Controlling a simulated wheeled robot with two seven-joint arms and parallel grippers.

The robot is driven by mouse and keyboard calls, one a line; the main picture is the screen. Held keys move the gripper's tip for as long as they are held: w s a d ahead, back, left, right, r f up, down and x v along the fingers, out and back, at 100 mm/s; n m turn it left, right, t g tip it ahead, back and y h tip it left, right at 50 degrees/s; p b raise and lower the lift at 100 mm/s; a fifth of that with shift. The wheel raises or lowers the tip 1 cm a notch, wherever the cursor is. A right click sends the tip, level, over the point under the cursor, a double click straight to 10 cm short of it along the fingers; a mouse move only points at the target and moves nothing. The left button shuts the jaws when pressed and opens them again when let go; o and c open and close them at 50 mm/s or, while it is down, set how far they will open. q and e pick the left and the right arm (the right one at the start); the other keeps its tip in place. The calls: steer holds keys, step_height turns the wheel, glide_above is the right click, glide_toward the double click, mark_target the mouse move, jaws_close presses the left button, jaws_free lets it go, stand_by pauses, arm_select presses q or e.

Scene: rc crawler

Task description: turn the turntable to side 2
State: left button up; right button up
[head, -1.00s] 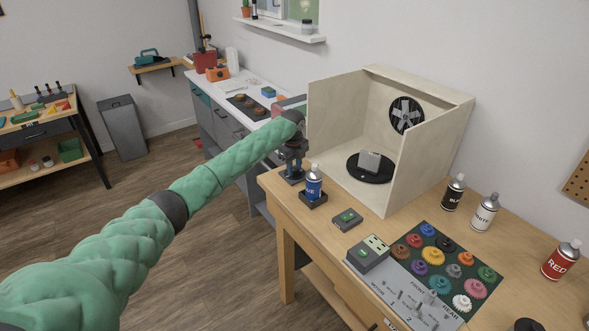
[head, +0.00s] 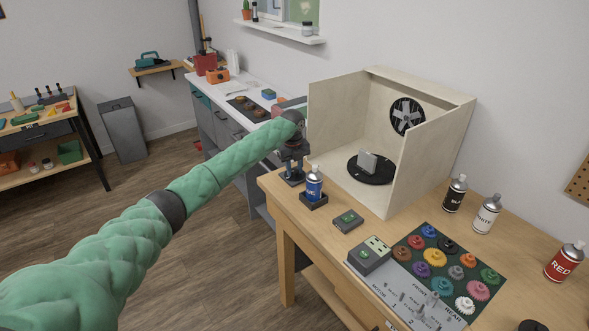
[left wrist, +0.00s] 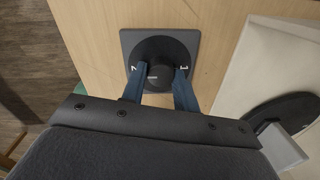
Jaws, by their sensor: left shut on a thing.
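A round black knob (left wrist: 160,77) sits on a dark square plate (left wrist: 130,43) at the table's left edge. White marks, seemingly 2 at left and 1 at right, flank the knob. My left gripper (head: 292,178) is shut on the knob, with its blue fingers (left wrist: 159,88) on either side. In the head view the gripper hides the knob. My right gripper is out of view.
A green-buttoned box (head: 347,220), a gear mat (head: 445,262) and more cans (head: 486,213) lie farther right.

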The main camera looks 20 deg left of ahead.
mark_target(294, 171)
arm_select(q)
steer(key=shift+r, duration=0.1)
steer(key=o, duration=0.9)
steer(key=shift+o, duration=0.4)
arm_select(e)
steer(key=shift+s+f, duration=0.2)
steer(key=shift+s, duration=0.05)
arm_select(q)
steer(key=shift+r, duration=0.15)
steer(key=shift+s+a+r+b, duration=0.1)
steer(key=shift+r+b, duration=0.65)
steer(key=shift+r, duration=1.1)
steer(key=shift+a+r+b, duration=0.1)
steer(key=shift+r+b, duration=0.6)
steer(key=shift+r, duration=1.15)
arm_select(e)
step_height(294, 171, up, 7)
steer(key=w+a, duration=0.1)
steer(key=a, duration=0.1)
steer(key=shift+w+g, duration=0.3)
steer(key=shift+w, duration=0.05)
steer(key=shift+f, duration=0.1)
